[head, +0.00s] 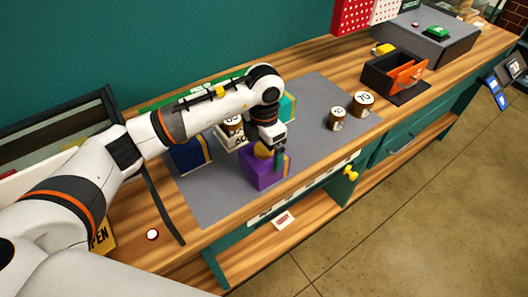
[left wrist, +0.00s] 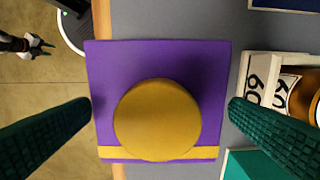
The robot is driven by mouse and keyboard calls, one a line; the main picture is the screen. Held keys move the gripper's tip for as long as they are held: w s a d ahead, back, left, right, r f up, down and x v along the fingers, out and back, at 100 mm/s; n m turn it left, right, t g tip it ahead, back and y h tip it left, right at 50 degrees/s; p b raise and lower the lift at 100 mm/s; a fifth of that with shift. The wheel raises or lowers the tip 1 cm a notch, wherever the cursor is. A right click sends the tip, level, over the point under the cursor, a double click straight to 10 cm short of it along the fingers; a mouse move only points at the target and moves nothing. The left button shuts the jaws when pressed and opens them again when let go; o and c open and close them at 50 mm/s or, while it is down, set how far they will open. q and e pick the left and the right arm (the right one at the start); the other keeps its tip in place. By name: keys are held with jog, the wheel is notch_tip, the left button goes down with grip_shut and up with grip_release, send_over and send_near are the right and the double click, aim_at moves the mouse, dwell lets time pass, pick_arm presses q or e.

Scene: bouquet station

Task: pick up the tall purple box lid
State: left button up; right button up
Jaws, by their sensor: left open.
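The tall purple box (head: 262,176) stands upright near the front edge of the grey mat. Its purple lid (left wrist: 108,70) fills the middle of the left wrist view, with a yellow stripe along one edge and a round gold knob (left wrist: 157,120) on top. The knob also shows in the head view (head: 262,150), partly hidden by my gripper. My left gripper (left wrist: 160,106) is open above the lid, its green fingers on opposite sides of the knob and clear of it. My right gripper (left wrist: 34,46) is small at the left wrist view's upper left, over the floor, with its fingers apart.
A white numbered holder (head: 235,141), a teal box (head: 288,107) and a dark blue box (head: 190,155) stand close behind the purple box. Two numbered jars (head: 337,118) (head: 362,103) stand to the right. An orange-and-black box (head: 395,74) is farther right. The mat's middle is clear.

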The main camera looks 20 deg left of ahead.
pick_arm(q)
jog(key=shift+s+f, duration=0.15)
jog(key=shift+f, duration=1.1)
jog(key=shift+c, duration=0.9)
jog(key=c, duration=0.6)
jog(key=shift+o, duration=0.2)
pick_arm(e)
jog(key=shift+s+a+r, duration=0.15)
jog(key=shift+a+r, duration=0.2)
jog(key=shift+r, duration=0.2)
pick_arm(q)
jog(key=shift+r, duration=0.1)
